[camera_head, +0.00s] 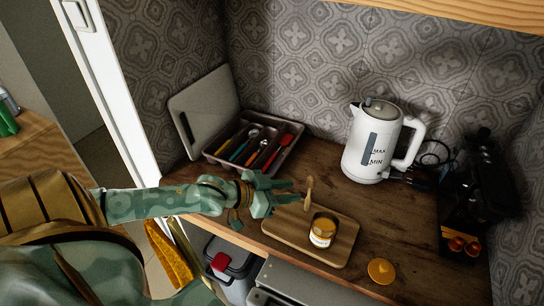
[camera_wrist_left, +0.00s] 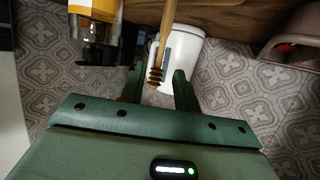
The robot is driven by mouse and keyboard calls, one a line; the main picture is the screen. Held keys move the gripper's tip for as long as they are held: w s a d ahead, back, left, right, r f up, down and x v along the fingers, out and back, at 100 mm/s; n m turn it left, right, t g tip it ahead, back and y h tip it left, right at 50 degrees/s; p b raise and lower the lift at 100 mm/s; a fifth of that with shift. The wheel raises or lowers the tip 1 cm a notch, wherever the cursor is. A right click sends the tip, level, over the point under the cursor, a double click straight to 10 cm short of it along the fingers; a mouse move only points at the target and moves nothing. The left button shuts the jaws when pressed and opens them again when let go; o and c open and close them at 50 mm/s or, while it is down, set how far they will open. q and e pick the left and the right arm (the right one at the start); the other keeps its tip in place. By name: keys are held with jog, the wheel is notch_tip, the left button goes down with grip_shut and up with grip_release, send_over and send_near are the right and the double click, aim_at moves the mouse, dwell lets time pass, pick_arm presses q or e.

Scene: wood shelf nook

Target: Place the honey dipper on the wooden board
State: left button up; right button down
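The honey dipper (camera_head: 308,190) is a thin wooden stick with a ribbed head. It looks roughly upright, head up, over the wooden board (camera_head: 345,247); I cannot tell what its lower end rests on. My left gripper (camera_head: 278,192) is open, just left of the dipper. In the left wrist view the dipper (camera_wrist_left: 157,66) shows between the two fingers (camera_wrist_left: 158,88) in the picture, with gaps on both sides. A honey jar (camera_head: 321,232) stands on the board beside the dipper; it also shows in the wrist view (camera_wrist_left: 95,10). My right gripper is not in view.
A white kettle (camera_head: 362,150) stands behind the board. A cutlery tray (camera_head: 215,157) is at the back left. A yellow lid (camera_head: 381,271) lies right of the board. A dark machine (camera_head: 487,180) is at the right. The counter (camera_head: 405,225) between board and machine is clear.

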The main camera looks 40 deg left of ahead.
pick_arm(q)
jog(key=p+v, duration=0.1)
jog(key=v, duration=0.3)
jog(key=shift+s+a+r, duration=0.15)
jog(key=shift+s+a, duration=0.05)
jog(key=shift+s, duration=0.15)
